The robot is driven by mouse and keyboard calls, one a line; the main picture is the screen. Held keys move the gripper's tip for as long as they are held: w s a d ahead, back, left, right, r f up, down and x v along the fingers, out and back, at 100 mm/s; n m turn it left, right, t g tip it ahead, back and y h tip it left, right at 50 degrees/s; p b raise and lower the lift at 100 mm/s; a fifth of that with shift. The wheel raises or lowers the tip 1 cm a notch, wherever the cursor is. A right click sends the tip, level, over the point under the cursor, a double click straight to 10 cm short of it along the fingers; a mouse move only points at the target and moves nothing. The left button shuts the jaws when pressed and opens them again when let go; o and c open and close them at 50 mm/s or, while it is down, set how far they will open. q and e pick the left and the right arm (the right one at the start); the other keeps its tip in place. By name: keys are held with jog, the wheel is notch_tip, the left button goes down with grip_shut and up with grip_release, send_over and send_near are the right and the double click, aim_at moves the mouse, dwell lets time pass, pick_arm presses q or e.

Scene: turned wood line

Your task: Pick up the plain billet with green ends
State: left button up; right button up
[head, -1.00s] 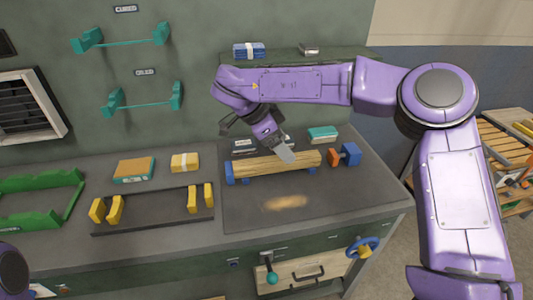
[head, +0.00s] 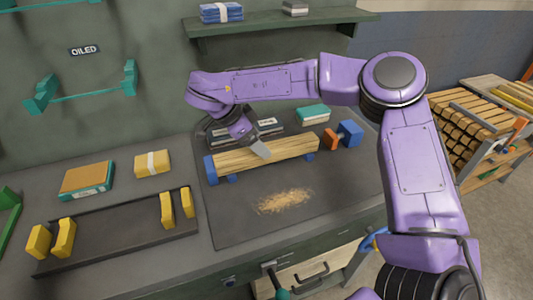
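A plain wooden billet (head: 285,150) lies lengthwise on blue supports on the dark work mat. Its left end meets a blue block (head: 210,170), and I cannot make out green on its ends. My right gripper (head: 262,149) is at the billet, left of its middle. One grey finger shows against the billet; the other is hidden, so I cannot tell whether it holds it. A stack of billets (head: 460,140) stands on a rack at the right; its end colours are too dark to tell. My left gripper is not in view.
An orange and blue clamp piece (head: 345,134) stands right of the billet. A pile of shavings (head: 285,201) lies in front. A black tray with yellow holders (head: 120,236) is at the left. A shelf (head: 280,23) hangs above.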

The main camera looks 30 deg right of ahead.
aim_at(268, 146)
jog(key=x, duration=0.6)
jog(key=shift+w+d+p, duration=0.2)
jog(key=shift+w+p, duration=0.15)
jog(key=shift+p, duration=0.05)
jog(key=shift+a+r, duration=0.1)
jog(key=shift+a, duration=0.05)
jog(key=c, duration=1.3)
jog(key=shift+r, duration=0.1)
jog(key=shift+c, duration=0.4)
